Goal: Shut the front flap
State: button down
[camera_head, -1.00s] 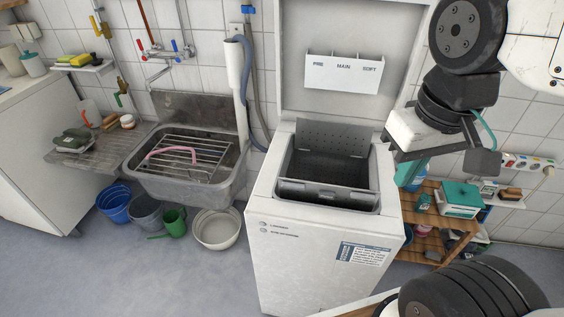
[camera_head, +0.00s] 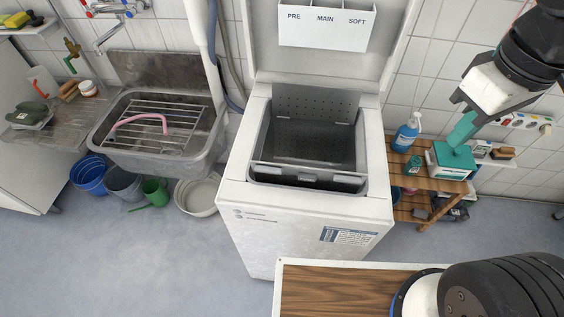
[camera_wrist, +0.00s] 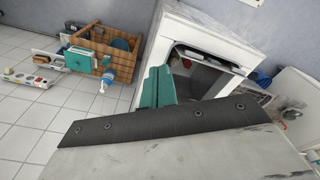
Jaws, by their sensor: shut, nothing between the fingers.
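The white top-loading washer (camera_head: 305,215) stands in the middle of the head view with its lid (camera_head: 330,58) raised at the back. Inside the opening, a perforated rear flap (camera_head: 315,103) stands up at the back edge. The front flap (camera_head: 307,179) shows as a grey piece with a pale edge along the front of the opening, and the drum between the two is uncovered. My gripper (camera_head: 462,132) has teal fingers, shut and empty, to the right of the washer and apart from it in the head view. In the wrist view the fingers (camera_wrist: 156,88) overlap the washer's side.
A wooden shelf (camera_head: 425,182) with a spray bottle (camera_head: 406,133) and teal box (camera_head: 452,160) stands right of the washer. A sink (camera_head: 160,150) with a rack is on the left, with buckets (camera_head: 125,182) below. The floor at front left is clear.

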jog(key=w+a+f+n+g, duration=0.1)
jog(key=w+a+f+n, duration=0.15)
jog(key=a+n, duration=0.55)
jog(key=w+a+f+n+g, duration=0.1)
jog(key=w+a+f+n, duration=0.15)
jog(key=a+n, duration=0.6)
jog(key=s+a+f+n, duration=0.1)
jog(key=a+f+n, duration=0.2)
jog(key=a+n, duration=0.3)
jog(key=s+a+f+n, duration=0.2)
jog(key=a+f+n, duration=0.1)
jog(key=a+n, duration=0.4)
jog(key=shift+g, duration=0.4)
jog(key=f, duration=0.3)
jog(key=s+f, duration=0.1)
jog(key=f, duration=0.5)
jog(key=shift+s+d, duration=0.2)
jog(key=w, duration=0.3)
jog(key=shift+d, duration=0.1)
jog(key=shift+w+r, duration=0.1)
jog(key=shift+w, duration=0.35)
jog(key=shift+w, duration=0.1)
